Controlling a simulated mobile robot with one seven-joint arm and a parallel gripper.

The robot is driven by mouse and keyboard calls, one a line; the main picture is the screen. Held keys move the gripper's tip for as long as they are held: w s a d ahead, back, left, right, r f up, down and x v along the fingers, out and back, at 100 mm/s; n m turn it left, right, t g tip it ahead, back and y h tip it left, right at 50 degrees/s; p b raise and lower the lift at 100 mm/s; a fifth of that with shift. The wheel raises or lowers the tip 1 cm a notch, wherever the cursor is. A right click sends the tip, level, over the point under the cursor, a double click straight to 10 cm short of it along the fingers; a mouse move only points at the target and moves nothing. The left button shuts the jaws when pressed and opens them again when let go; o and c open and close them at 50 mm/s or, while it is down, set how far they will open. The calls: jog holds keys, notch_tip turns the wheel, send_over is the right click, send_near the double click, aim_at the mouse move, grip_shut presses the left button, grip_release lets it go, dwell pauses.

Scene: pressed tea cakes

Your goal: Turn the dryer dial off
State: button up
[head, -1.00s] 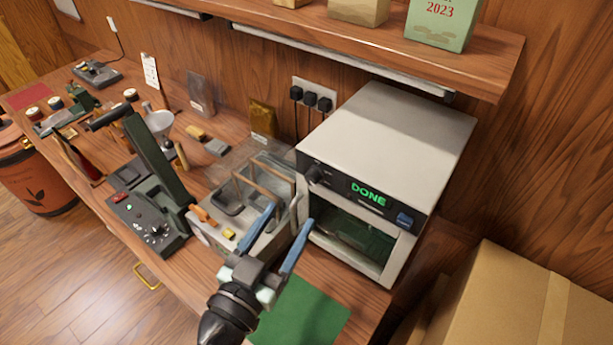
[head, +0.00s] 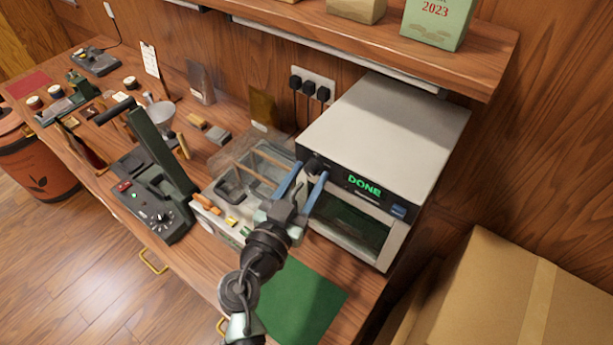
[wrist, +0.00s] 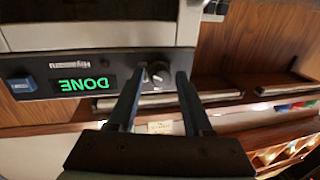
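The dryer (head: 410,118) is a pale box with a dark front panel and a green "DONE" display (head: 364,186). Its dial (head: 314,163) is a small dark knob at the panel's left end. The dial shows more clearly in the wrist view (wrist: 158,72), where the panel appears upside down. My gripper (head: 312,170) is open, with its two blue fingers pointing at the panel. In the wrist view the fingertips (wrist: 161,76) lie on either side of the dial. I cannot tell whether they touch it. The dial's pointer mark is too small to read.
A blue button (head: 398,211) is at the panel's right end, above the dryer's glass window. A wooden shelf (head: 470,63) overhangs behind the dryer. A tray machine (head: 225,215) stands close left, a green mat (head: 300,305) lies in front, and a cardboard box (head: 490,300) is right.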

grip_shut()
jog(key=shift+n, duration=0.3)
jog(key=n+g, duration=0.1)
jog(key=n, duration=0.3)
jog(key=shift+r, duration=0.15)
jog(key=n+g+p, duration=0.1)
jog(key=n, duration=0.3)
jog(key=shift+a+r+n, duration=0.1)
jog(key=shift+r+n, duration=0.05)
jog(key=shift+n, duration=0.25)
jog(key=n+g+p, duration=0.1)
jog(key=n, duration=0.2)
jog(key=shift+r+h+p, duration=0.1)
jog(key=shift+h+p, duration=0.2)
jog(key=shift+h, duration=0.1)
jog(key=n+p, duration=0.1)
jog(key=n, duration=0.2)
jog(key=shift+w+a+g+h, duration=0.1)
jog(key=shift+g+h, duration=0.2)
jog(key=shift+h, duration=0.1)
jog(key=n+p, duration=0.1)
jog(key=n, duration=0.1)
jog(key=n+g+h, duration=0.1)
jog(key=n, duration=0.2)
jog(key=shift+a+h+p, duration=0.1)
jog(key=shift+h+p, duration=0.2)
jog(key=shift+p, duration=0.1)
jog(key=shift+n, duration=0.3)
